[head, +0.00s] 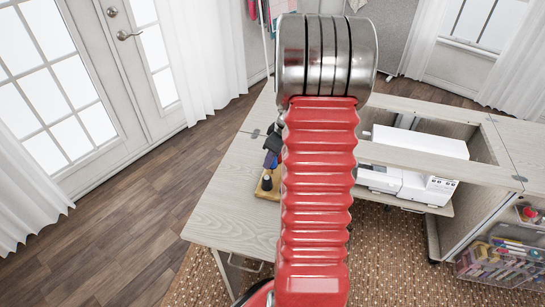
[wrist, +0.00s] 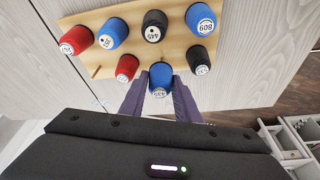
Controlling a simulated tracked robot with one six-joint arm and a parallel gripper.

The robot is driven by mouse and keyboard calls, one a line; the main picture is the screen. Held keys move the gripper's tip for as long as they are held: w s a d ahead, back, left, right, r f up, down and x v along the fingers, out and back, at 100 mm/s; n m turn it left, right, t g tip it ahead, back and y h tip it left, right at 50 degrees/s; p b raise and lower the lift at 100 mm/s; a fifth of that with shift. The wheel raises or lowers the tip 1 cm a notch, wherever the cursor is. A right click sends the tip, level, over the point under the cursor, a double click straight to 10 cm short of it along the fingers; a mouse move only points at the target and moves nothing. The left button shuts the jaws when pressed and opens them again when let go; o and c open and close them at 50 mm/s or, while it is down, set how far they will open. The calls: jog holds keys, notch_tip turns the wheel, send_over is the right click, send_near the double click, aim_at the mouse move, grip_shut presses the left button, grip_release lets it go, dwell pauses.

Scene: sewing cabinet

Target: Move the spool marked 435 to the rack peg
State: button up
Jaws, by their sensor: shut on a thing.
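In the wrist view, my gripper (wrist: 160,92) has its two purple fingers shut on a blue spool (wrist: 161,73). The spool's white end label faces the camera and appears to read 435, though the print is small. The spool overlaps the near edge of the wooden rack (wrist: 95,57); whether it touches the rack or a peg, I cannot tell. No bare peg shows clearly. In the head view, my red arm hides most of the gripper area, and only a bit of the rack (head: 268,191) shows beside it.
Around the held spool stand red spools (wrist: 75,40) (wrist: 127,67), blue spools (wrist: 113,33) (wrist: 202,19) and black spools (wrist: 154,26) (wrist: 199,60). A white sewing machine (head: 420,145) sits in the cabinet. The tabletop (head: 235,205) left of the rack is clear.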

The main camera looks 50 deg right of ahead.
jog(key=shift+f, duration=1.1)
dwell(0.3)
jog(key=o, duration=1.1)
jog(key=v, duration=1.3)
jog(key=shift+r, duration=0.35)
